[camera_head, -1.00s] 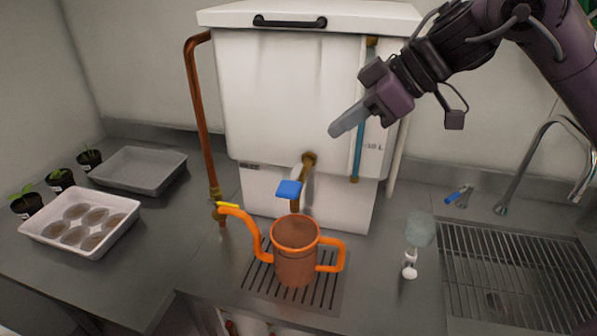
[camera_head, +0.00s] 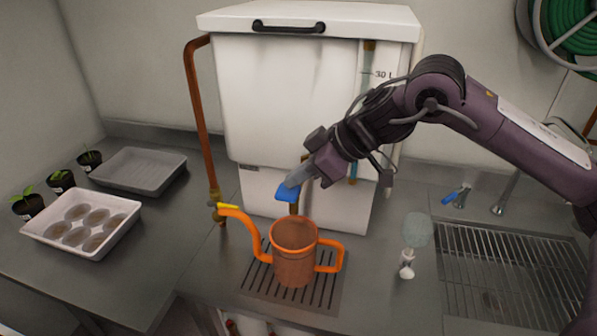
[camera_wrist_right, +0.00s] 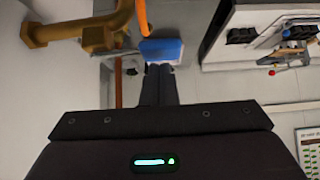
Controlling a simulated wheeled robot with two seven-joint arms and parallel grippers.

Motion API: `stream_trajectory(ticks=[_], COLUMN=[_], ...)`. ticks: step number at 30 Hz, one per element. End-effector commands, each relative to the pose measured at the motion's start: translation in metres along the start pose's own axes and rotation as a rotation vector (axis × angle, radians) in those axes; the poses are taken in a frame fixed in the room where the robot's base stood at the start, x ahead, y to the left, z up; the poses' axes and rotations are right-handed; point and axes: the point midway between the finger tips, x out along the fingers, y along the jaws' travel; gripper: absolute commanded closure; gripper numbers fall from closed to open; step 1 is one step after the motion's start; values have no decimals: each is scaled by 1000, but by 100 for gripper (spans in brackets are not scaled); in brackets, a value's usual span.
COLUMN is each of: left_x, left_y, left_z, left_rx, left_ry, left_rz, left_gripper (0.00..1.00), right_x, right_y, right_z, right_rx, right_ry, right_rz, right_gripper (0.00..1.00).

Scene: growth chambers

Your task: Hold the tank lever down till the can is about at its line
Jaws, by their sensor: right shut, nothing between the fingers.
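The white tank (camera_head: 290,100) stands at the back of the counter. Its blue lever (camera_head: 287,194) sits on the brass tap above the can and also shows in the right wrist view (camera_wrist_right: 162,50). My right gripper (camera_head: 292,183) is shut and empty, its fingertips at the top of the lever, seemingly touching it. In the right wrist view the shut fingers (camera_wrist_right: 158,72) point at the lever. The orange can (camera_head: 295,262) stands upright under the tap, spout left and handle right. Its line and water level cannot be made out. My left gripper is not in view.
A drain grate (camera_head: 256,283) lies under the can. A small clear-topped item (camera_head: 408,262) stands right of the can, before the sink rack (camera_head: 500,275). Trays (camera_head: 128,222) and potted seedlings are at left.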

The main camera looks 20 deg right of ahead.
Motion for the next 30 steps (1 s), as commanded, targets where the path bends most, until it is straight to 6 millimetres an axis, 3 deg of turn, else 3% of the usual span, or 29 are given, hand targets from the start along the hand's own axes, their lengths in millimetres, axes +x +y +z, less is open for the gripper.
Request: stream_trajectory(ticks=[13, 25, 30], left_x=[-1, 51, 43], left_y=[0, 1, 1], left_z=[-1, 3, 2], left_rx=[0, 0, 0], left_ry=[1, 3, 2], left_rz=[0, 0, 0], left_gripper=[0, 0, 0], right_x=[4, 30, 23], right_y=[0, -10, -8], right_z=[5, 29, 23], right_rx=[-1, -245, -241], right_ry=[1, 0, -1], right_rz=[2, 240, 241], right_gripper=[100, 100, 100])
